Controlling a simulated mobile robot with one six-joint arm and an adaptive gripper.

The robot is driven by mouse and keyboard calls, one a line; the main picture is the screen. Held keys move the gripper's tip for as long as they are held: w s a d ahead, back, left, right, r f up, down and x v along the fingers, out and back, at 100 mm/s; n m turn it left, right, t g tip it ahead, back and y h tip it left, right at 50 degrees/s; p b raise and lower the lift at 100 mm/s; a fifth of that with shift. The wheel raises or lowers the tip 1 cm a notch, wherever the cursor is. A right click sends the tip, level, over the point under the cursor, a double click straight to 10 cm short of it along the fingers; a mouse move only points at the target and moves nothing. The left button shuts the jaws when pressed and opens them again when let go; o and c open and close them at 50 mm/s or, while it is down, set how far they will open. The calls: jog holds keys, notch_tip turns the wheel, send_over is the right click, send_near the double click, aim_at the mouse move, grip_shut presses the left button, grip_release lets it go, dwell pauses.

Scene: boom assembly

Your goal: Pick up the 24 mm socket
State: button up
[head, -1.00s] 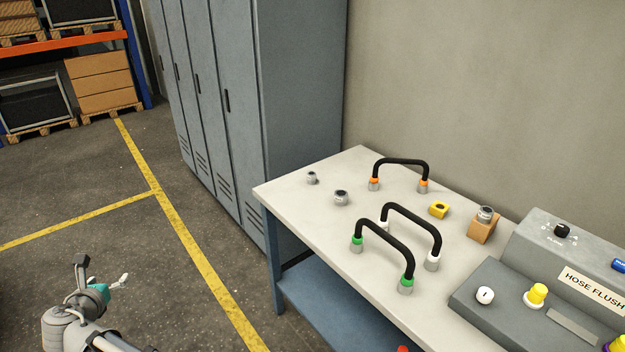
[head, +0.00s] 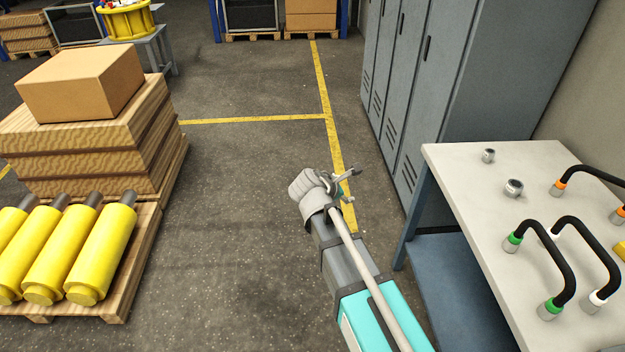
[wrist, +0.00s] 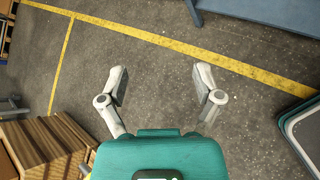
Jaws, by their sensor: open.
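Two small grey metal sockets stand apart on the pale workbench top (head: 465,180). The smaller socket (head: 488,155) is near the far left corner, and the larger socket (head: 513,188) is closer, with a dark opening. I cannot read a size on either one. My gripper (head: 349,186) is over the floor, to the left of the bench and apart from it. In the wrist view my gripper (wrist: 160,78) has its two fingers spread wide with only floor between them. No socket shows in the wrist view.
Black hoses with green (head: 555,265), white (head: 580,255) and orange ends (head: 590,178) stand on the bench right of the sockets. Grey lockers (head: 430,90) stand behind it. A pallet with yellow cylinders (head: 75,250) and a box stack (head: 95,120) are at left. Floor between is clear.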

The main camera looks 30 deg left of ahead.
jog(key=d+f+m+g, duration=0.3)
jog(key=d+m, duration=0.4)
jog(key=d, duration=0.4)
jog(key=d+f+m+g, duration=0.25)
jog(key=d+m, duration=0.35)
jog(key=d, duration=0.6)
jog(key=s+d+f+m+g+y, duration=0.1)
jog(key=s+d+m+g, duration=0.1)
jog(key=s+d+m, duration=0.2)
jog(key=s+d+m+g+y, duration=0.1)
jog(key=s+d+m, duration=0.3)
jog(key=d+m, duration=0.6)
jog(key=shift+d+f+g+y, duration=0.4)
jog(key=shift+d+g, duration=0.45)
jog(key=shift+d, duration=0.8)
